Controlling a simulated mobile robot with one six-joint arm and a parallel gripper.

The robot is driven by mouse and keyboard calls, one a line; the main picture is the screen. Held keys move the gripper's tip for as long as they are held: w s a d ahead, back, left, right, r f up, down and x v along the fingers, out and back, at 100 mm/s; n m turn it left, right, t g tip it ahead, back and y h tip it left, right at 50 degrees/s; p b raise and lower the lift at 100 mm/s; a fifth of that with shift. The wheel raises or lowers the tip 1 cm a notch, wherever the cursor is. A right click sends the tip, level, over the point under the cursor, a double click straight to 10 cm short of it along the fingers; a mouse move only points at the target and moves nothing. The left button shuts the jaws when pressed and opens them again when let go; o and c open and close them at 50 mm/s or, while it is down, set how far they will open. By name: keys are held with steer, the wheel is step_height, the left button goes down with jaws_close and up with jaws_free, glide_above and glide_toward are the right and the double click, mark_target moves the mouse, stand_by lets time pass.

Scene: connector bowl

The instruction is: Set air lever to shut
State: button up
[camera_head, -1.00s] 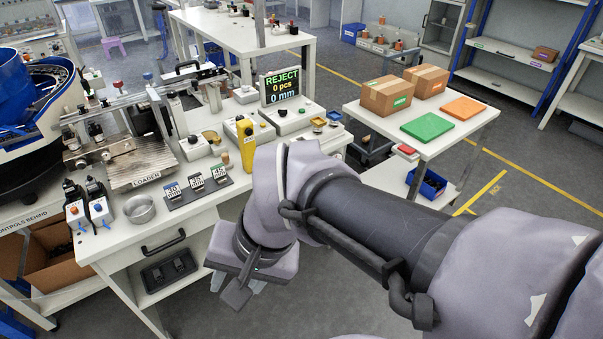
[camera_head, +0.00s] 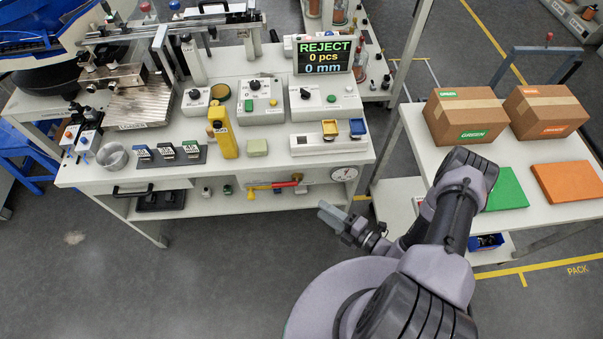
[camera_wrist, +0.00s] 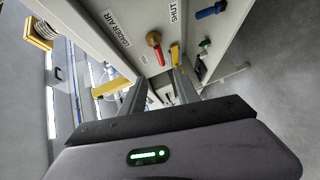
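The air lever (camera_head: 287,184) is a red handle on a brass valve, low under the front edge of the workbench. In the wrist view the red lever (camera_wrist: 157,56) points down the picture from its brass hub (camera_wrist: 153,38). A "LOADER AIR" label (camera_wrist: 118,28) is on its left and a "SHUT" label (camera_wrist: 174,12) is above right; the lever points away from "SHUT". My gripper (camera_head: 327,212) is below and right of the lever in the head view. In the wrist view my gripper's fingers (camera_wrist: 158,88) are apart, with nothing seen between them.
A blue handle (camera_wrist: 211,10) and a green part (camera_wrist: 205,43) are near the valve. A round gauge (camera_head: 345,174) is right of the lever. The workbench (camera_head: 270,145) overhangs it. A side table (camera_head: 420,150) with boxes stands right. Floor in front is clear.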

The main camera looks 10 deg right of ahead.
mark_target(285, 183)
steer(key=b+x, duration=0.3)
steer(key=x, duration=1.3)
steer(key=shift+a+b, duration=0.3)
steer(key=shift+a, duration=0.3)
jaws_close()
